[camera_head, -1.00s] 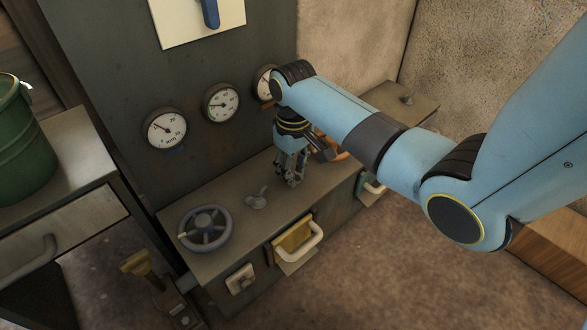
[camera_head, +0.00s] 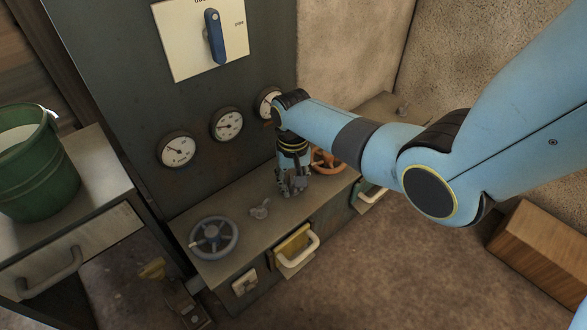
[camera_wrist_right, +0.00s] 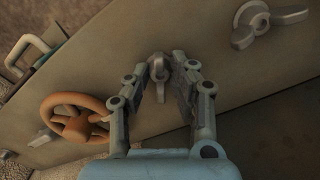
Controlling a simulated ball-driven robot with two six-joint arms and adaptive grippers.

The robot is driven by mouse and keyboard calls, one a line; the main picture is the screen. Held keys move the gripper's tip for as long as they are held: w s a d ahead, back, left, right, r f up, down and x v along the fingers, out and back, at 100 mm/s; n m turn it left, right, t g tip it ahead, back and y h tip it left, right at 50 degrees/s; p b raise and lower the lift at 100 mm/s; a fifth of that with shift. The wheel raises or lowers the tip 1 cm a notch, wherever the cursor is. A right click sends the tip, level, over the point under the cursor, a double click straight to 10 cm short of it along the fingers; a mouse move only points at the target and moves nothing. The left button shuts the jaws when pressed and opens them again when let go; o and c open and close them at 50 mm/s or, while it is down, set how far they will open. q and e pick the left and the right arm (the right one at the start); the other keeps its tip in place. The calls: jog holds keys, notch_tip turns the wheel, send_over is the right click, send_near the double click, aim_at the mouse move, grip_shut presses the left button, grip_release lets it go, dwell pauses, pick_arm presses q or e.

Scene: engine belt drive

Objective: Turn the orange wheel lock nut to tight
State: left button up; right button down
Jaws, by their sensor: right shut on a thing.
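The orange wheel (camera_head: 327,161) is on the grey bench top, partly hidden behind my right arm in the head view. It shows whole at left in the right wrist view (camera_wrist_right: 78,118). A small grey winged lock nut (camera_wrist_right: 157,67) stands beside it, between my right fingertips. My right gripper (camera_head: 293,189) points down at the bench top, left of the orange wheel, and is shut on this nut. The fingers hide the nut in the head view. The nut's exact angle is hard to tell. My left gripper is out of view.
A blue-grey wheel (camera_head: 214,238) and a second winged nut (camera_head: 260,209) are further left on the bench. Gauges (camera_head: 227,124) and a blue switch lever (camera_head: 215,37) are on the upright panel. Handles (camera_head: 299,250) stick out from the front. A green bucket (camera_head: 42,175) stands at left.

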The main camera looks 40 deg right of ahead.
jog(key=m+p, duration=0.1)
jog(key=m, duration=0.2)
jog(key=shift+r+p, duration=0.2)
jog(key=shift+p, duration=0.2)
jog(key=shift+m+p, duration=0.4)
jog(key=shift+m, duration=0.4)
jog(key=m+p, duration=0.1)
jog(key=m, duration=0.1)
jog(key=shift+f+m, duration=0.1)
jog(key=shift+m, duration=0.3)
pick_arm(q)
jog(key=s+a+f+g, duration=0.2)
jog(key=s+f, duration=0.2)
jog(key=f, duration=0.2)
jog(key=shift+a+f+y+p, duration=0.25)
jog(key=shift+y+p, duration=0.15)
pick_arm(e)
jog(key=shift+f+m, duration=0.1)
jog(key=shift+m, duration=2.2)
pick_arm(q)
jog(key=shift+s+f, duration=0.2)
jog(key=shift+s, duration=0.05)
pick_arm(e)
jog(key=c, duration=1.1)
grip_release()
jog(key=shift+c, duration=0.2)
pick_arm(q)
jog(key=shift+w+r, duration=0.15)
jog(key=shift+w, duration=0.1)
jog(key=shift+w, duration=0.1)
